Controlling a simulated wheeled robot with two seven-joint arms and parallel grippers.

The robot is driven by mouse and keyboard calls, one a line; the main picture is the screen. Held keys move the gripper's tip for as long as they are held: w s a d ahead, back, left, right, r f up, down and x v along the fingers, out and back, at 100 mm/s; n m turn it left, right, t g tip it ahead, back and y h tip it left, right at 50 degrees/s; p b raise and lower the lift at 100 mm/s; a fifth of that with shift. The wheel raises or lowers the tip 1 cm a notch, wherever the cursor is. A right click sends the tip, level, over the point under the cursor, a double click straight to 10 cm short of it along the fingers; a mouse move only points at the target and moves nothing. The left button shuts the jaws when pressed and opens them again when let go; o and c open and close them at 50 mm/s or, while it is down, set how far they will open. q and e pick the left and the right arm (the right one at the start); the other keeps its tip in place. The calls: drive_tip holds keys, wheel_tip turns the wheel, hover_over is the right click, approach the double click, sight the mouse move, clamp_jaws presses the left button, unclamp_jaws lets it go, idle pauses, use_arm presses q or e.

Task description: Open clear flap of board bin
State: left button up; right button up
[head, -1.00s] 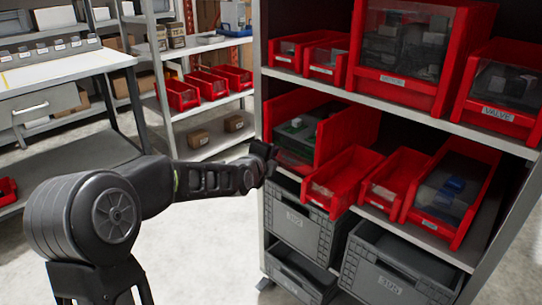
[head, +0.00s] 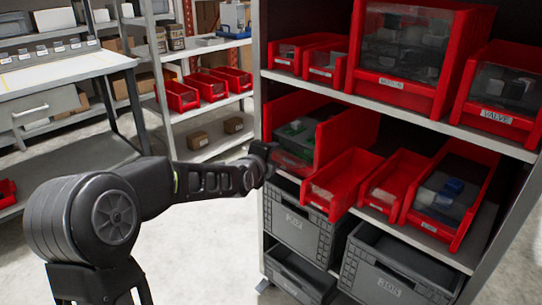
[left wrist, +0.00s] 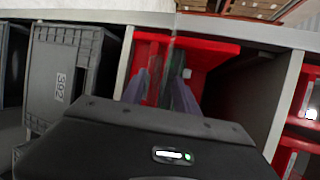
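The board bin (head: 318,145) is a large red bin at the left end of the middle shelf, with green boards showing inside. Its clear flap (head: 293,138) is hard to make out in the head view and looks down across the front. My left gripper (head: 268,158) is at the bin's left front edge. In the left wrist view, the two fingers of my left gripper (left wrist: 164,93) stand apart in front of the red bin (left wrist: 210,55), with a greyish clear edge between them. Whether they touch the flap I cannot tell. My right gripper is out of view.
Smaller red bins (head: 343,183) stand right of the board bin on the same shelf. Grey crates (head: 298,225) sit below, close under my gripper. Red bins with clear fronts, one labelled VALVE (head: 497,116), fill the shelf above. The floor in front is clear.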

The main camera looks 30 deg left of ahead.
use_arm(q)
drive_tip(key=p+v, duration=0.4)
drive_tip(key=v, duration=0.5)
idle(0.6)
drive_tip(key=shift+f, duration=0.1)
idle(0.3)
drive_tip(key=shift+s, duration=0.15)
